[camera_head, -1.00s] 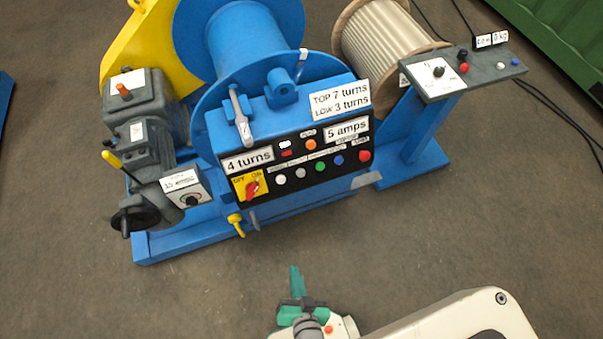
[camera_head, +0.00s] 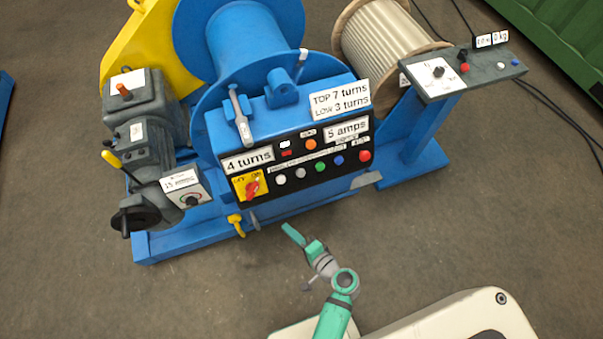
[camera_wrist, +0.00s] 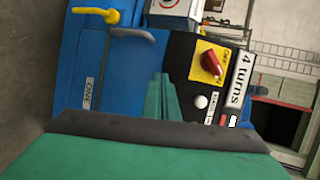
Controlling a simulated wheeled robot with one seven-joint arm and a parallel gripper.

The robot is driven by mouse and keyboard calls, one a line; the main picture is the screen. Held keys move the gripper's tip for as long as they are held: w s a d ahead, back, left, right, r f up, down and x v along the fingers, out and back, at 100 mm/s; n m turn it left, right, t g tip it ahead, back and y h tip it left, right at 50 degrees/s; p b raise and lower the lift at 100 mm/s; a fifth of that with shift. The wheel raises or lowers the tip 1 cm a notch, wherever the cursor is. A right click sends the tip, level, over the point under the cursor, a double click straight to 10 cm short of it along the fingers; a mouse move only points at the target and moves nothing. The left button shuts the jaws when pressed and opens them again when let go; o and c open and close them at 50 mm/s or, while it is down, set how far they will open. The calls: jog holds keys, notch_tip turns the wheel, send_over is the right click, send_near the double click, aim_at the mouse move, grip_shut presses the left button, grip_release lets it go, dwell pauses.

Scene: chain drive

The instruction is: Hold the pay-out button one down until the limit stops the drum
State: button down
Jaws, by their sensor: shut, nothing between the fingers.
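The blue winch's black control panel (camera_head: 270,192) faces me, with a row of buttons: white (camera_head: 282,180), grey (camera_head: 301,173), green (camera_head: 320,167), blue (camera_head: 338,160) and red (camera_head: 365,156). Their labels are too small to read, so I cannot tell which is pay-out. Displays read 4 turns (camera_head: 248,160) and 5 amps (camera_head: 347,129); a sign (camera_head: 340,99) reads top 7, low 3 turns. The blue drum (camera_head: 238,42) is behind. My gripper (camera_head: 287,229) is shut and empty, below and in front of the panel. In the wrist view, its fingers (camera_wrist: 161,90) appear left of the white button (camera_wrist: 201,102).
A red rotary switch (camera_head: 252,188) on a yellow plate is left of the buttons. Yellow (camera_head: 236,222) and grey levers hang below it. A grey motor (camera_head: 152,135) stands left, a second console (camera_head: 460,72) right. The floor in front is clear.

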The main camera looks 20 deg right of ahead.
jog(key=w+d+r+t+y, duration=0.2)
jog(key=d+r+t+y, duration=0.2)
jog(key=d+r, duration=0.6)
notch_tip(320, 180, up, 2)
jog(key=shift+w+d+r, duration=0.15)
jog(key=shift+w+d, duration=0.1)
jog(key=shift+w, duration=0.05)
jog(key=shift+w, duration=0.1)
send_near(301, 173)
jog(key=shift+w+a+r, duration=0.3)
jog(key=shift+w+a, duration=0.3)
jog(key=shift+w, duration=0.05)
jog(key=shift+w+a+r, duration=0.3)
jog(key=shift+w+a, duration=0.35)
jog(key=shift+w+a+r, duration=0.35)
jog(key=shift+w+a, duration=0.25)
dwell(0.4)
jog(key=shift+w+f, duration=0.15)
jog(key=shift+w, duration=0.2)
jog(key=shift+w+f, duration=0.25)
jog(key=shift+w, duration=0.2)
dwell(3.0)
